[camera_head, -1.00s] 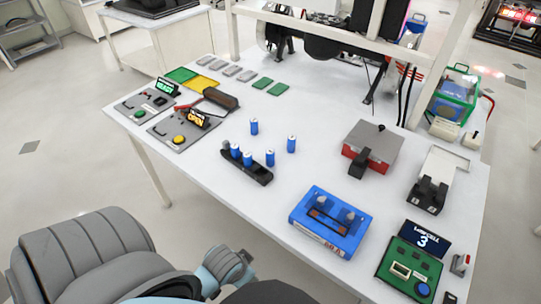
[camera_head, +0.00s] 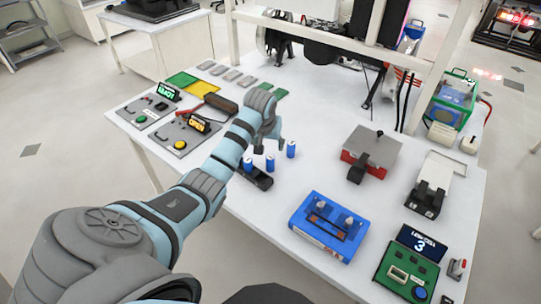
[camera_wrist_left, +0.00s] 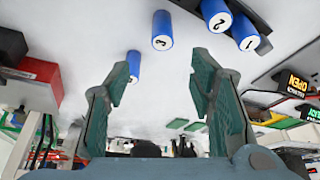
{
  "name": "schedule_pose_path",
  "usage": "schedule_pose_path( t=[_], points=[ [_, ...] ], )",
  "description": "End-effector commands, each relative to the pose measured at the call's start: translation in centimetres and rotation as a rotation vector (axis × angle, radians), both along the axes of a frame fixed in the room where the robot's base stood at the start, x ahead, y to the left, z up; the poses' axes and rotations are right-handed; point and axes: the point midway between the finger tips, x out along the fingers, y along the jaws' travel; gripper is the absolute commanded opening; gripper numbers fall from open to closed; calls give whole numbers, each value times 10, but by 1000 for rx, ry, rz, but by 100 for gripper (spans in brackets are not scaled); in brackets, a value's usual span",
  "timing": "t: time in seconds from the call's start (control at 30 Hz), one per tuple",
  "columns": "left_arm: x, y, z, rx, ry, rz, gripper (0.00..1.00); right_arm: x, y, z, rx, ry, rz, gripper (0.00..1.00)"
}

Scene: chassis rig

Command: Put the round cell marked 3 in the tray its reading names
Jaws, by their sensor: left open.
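The round cell marked 3 (camera_wrist_left: 162,31) is a blue cylinder with a white top, upright on the table in the left wrist view, beside the dark rack (camera_wrist_left: 188,4). Cells marked 2 (camera_wrist_left: 214,15) and 1 (camera_wrist_left: 245,32) stand at the rack. Another blue cell (camera_wrist_left: 133,66) stands farther off. My left gripper (camera_head: 276,140) is open and empty above the cells; its fingers (camera_wrist_left: 160,80) spread wide in the wrist view. In the head view the numbers are unreadable; blue cells show (camera_head: 291,149), and my arm hides part of the rack. My right gripper is out of view.
Green (camera_head: 181,80) and yellow (camera_head: 201,87) flat trays lie at the back left, near panels reading READY and OPEN (camera_head: 198,124).

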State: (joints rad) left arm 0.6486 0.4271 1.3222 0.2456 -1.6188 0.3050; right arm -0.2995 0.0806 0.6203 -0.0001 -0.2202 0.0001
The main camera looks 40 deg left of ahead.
Motion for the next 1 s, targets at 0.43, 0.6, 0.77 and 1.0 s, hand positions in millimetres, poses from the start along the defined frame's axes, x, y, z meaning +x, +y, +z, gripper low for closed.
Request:
schedule_pose_path(
  t=[0.43, 0.6, 0.77, 1.0],
  points=[
    [21, 14, -87, 0, 1, -2, 49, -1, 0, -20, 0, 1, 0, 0],
    [28, 17, -110, 2, -1, -3, 49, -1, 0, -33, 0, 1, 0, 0],
    [29, 18, -108, 3, -3, -3, 49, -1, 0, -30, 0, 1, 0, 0],
    [29, 18, -107, 3, -2, -4, 16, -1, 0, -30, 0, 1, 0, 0]
  ],
)
